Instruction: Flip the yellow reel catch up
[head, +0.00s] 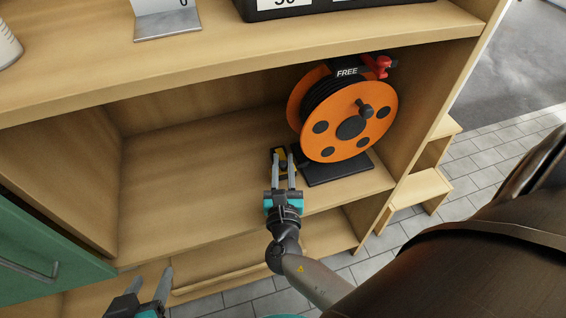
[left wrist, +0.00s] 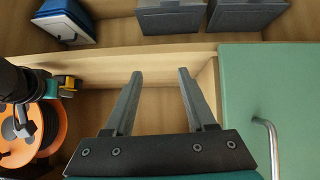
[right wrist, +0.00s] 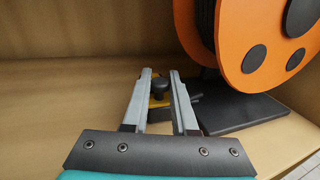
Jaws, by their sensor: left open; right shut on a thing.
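An orange reel (head: 381,128) with black cable stands on a dark base plate (head: 340,168) in the shelf bay. The yellow catch (right wrist: 157,102), with a dark knob (right wrist: 159,84), sits left of the base in the right wrist view. My right gripper (head: 282,156) is shut on the catch; its fingers lie either side of the knob and partly hide the catch. The catch's exact tilt is hard to tell. My left gripper (head: 151,279) is open and empty in front of the shelf, low at the left; its spread fingers show in the left wrist view (left wrist: 160,73).
A green cabinet door (head: 45,255) with a metal handle is at the lower left. The upper shelf board (head: 250,55) runs above the bay and holds dark bins. The bay floor left of the catch is clear. A small wooden step (head: 425,185) stands at the right.

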